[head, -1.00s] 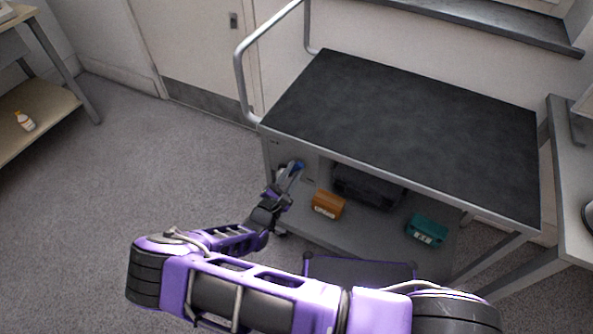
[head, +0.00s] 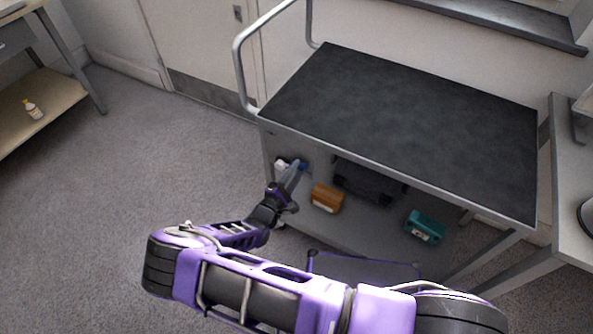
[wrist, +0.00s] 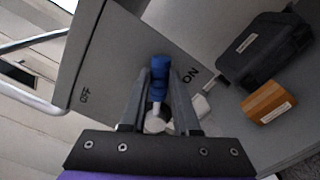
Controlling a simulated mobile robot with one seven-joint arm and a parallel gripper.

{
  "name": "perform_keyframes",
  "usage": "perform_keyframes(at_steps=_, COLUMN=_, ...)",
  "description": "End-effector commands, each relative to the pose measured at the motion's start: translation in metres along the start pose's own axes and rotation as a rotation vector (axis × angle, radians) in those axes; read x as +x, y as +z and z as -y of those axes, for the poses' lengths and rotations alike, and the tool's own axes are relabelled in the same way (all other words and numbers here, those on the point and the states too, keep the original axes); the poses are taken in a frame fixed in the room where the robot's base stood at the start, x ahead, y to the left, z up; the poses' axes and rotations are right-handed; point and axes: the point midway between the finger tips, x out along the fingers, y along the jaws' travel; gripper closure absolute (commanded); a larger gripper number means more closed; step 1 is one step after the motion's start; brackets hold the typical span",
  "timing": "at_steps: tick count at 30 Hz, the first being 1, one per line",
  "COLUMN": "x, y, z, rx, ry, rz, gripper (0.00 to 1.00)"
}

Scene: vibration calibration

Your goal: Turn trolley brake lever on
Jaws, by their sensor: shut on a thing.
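The trolley (head: 400,110) has a dark top and a grey side panel that also shows in the wrist view (wrist: 110,50). The panel bears the marks OFF, at the left, and ON, at the right. The brake lever (wrist: 160,75) has a blue grip and a pale round pivot below it. My gripper (wrist: 160,78) is shut on the blue grip, with a finger on each side. The grip lies between the two marks, nearer ON. In the head view my gripper (head: 294,166) is at the trolley's left end, below the top, and the lever is mostly hidden.
On the trolley's lower shelf are an orange box (head: 327,198), a black case (head: 368,180) and a teal box (head: 425,226). A side table (head: 575,190) stands close at the right. The floor (head: 120,170) at the left is clear.

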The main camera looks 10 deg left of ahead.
Motion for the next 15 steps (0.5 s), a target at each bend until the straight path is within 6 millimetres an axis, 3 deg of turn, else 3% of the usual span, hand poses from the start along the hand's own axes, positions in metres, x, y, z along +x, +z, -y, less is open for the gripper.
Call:
perform_keyframes(at_steps=6, x=-0.0009, y=-0.0008, z=0.0015, rx=0.004, ry=-0.004, rz=-0.001, gripper=1.0)
perform_keyframes(at_steps=7, x=-0.0009, y=-0.0008, z=0.0016, rx=0.003, ry=-0.004, rz=-0.002, gripper=0.65)
perform_keyframes(at_steps=11, x=-0.0007, y=-0.0007, z=0.0013, rx=0.002, ry=-0.003, rz=-0.001, gripper=0.42)
perform_keyframes(at_steps=15, x=-0.0005, y=-0.0005, z=0.0009, rx=0.002, ry=-0.002, rz=-0.001, gripper=0.4)
